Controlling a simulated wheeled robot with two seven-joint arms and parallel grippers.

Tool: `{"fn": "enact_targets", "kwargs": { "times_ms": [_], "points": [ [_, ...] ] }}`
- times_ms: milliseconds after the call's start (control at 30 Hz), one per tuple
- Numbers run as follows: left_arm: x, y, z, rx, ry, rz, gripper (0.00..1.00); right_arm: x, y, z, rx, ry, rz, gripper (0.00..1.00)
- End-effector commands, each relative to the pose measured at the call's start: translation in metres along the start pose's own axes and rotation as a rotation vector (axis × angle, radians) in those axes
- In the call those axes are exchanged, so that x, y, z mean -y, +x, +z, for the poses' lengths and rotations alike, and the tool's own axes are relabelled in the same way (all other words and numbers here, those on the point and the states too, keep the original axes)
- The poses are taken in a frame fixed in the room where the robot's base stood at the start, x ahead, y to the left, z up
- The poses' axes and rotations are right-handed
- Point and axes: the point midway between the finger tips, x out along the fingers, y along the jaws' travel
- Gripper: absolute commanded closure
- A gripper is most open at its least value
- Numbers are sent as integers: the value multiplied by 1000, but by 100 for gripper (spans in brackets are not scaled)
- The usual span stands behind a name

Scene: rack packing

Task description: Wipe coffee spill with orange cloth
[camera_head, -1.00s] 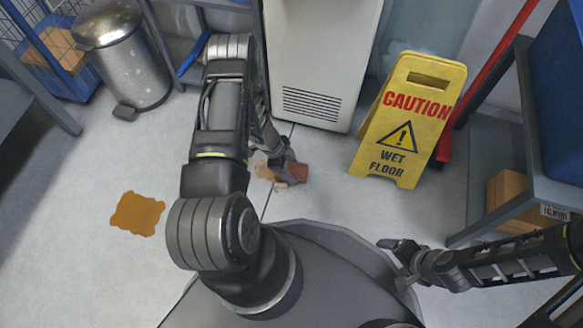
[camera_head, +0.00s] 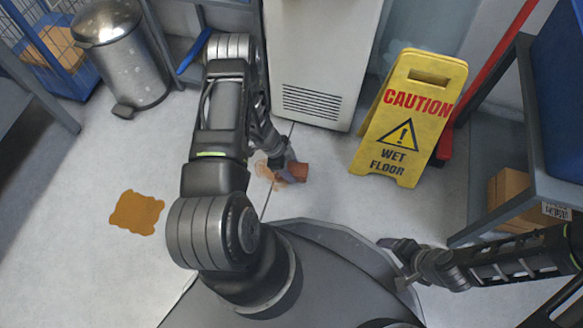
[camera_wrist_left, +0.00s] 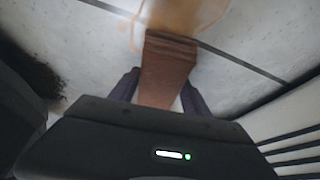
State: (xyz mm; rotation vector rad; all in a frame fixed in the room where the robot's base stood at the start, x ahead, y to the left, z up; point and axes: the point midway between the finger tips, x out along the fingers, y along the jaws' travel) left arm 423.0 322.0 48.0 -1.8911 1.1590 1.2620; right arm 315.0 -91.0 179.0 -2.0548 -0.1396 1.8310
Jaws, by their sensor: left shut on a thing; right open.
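The brown-orange cloth (camera_head: 300,172) is at the floor in front of the white machine. My left gripper (camera_head: 287,174) is shut on it; in the left wrist view the cloth (camera_wrist_left: 167,65) shows between the two fingers. A pale, smeared brown spill (camera_head: 264,168) lies beside the cloth's left side. It also shows at the top of the left wrist view (camera_wrist_left: 185,14), meeting the cloth's far edge. A separate, darker orange-brown patch (camera_head: 137,212) lies on the floor further left, untouched by either gripper. My right gripper (camera_head: 397,262) is open and empty at the right.
A yellow wet-floor sign (camera_head: 409,118) stands right of the cloth. The white machine (camera_head: 320,60) is behind it. A metal bin (camera_head: 125,55) stands back left, and a grey shelf with a cardboard box (camera_head: 508,197) at the right. The floor at left is mostly clear.

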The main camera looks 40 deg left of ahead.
Motion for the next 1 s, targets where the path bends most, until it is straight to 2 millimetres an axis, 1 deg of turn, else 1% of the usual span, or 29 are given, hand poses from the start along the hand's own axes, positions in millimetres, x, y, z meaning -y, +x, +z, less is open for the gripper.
{"fn": "enact_targets", "kwargs": {
  "times_ms": [700, 867, 1000],
  "points": [
    [0, 14, 6, 0, 0, 0, 93, -5, 13, 1, 0, 0, 0, 19],
    [0, 13, 7, 0, 0, 0, 93, -4, 12, 1, 0, 0, 0, 19],
    [2, 9, 15, 1, 0, -1, 93, -5, 13, 1, 0, 0, 0, 19]
  ]
}}
